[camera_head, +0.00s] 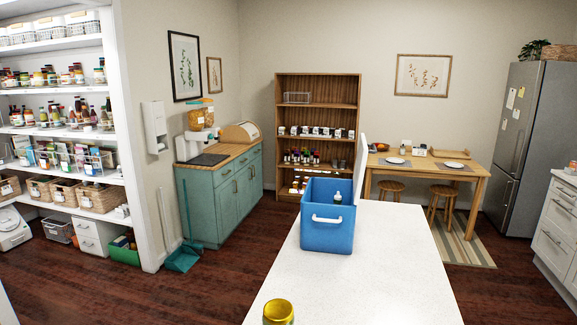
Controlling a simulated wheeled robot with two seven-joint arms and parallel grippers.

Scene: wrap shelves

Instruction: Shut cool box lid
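A blue cool box (327,236) with a white handle on its front stands on the white counter. Its white lid (361,152) stands upright along the box's right side, seen nearly edge-on, so the box is open at the top. The top of a bottle (338,198) with a light cap shows inside; the rest of the inside is mostly hidden by the front wall. Neither of my grippers shows in the head view.
The white counter (390,270) is clear around the box, apart from a jar with a gold lid (278,312) at its near left edge. A wooden shelf (318,90) and a dining table (430,168) with stools stand behind. Open floor lies left of the counter.

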